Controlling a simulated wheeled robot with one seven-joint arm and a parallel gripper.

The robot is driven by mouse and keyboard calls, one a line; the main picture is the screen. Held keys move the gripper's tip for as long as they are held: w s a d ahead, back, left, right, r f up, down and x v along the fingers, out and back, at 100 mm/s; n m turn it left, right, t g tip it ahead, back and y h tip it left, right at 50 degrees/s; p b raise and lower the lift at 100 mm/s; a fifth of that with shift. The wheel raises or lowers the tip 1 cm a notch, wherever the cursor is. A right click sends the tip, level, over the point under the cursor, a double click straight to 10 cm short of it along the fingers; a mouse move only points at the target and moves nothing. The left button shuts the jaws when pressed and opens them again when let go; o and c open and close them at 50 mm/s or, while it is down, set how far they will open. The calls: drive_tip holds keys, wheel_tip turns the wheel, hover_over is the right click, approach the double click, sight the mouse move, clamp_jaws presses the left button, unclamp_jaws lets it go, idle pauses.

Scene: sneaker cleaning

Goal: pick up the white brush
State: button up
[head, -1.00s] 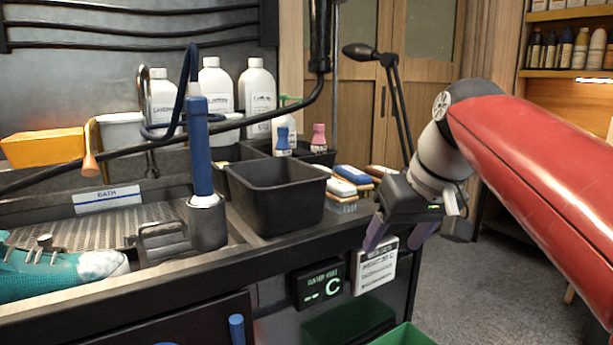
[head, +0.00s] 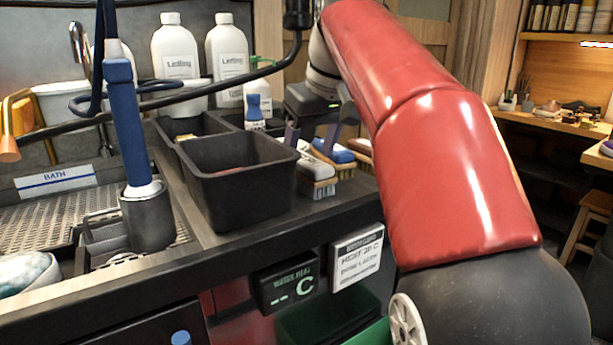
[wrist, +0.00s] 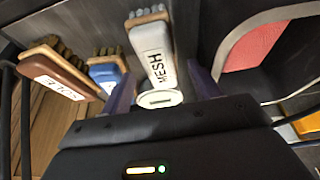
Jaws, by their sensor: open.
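The white brush (head: 317,167) lies with its bristles down on the counter, right of the black bin, in the head view. In the wrist view the white brush (wrist: 153,52) shows its "MESH" label and a round white end. My gripper (head: 312,140) is open above the brush's handle in the head view. In the wrist view my gripper (wrist: 163,80) has one purple finger on each side of the handle, with a gap to each. I cannot tell how far the fingers are above the counter.
A blue brush (head: 337,153) lies right of the white one, close by. A brown-backed brush (wrist: 58,72) lies beyond it. The black bin (head: 240,190) stands just left. White bottles (head: 228,60) stand behind. A dark blue handle (head: 128,125) stands upright at the sink.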

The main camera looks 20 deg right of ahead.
sight(309, 159)
drive_tip(key=shift+x, duration=1)
drive_tip(key=shift+f, duration=0.25)
drive_tip(key=c, duration=1)
drive_tip(key=shift+r, duration=0.2)
drive_tip(key=shift+c, duration=0.2)
wheel_tip(309, 159, up, 10)
drive_tip(key=p, duration=0.1)
drive_tip(key=shift+r, duration=0.1)
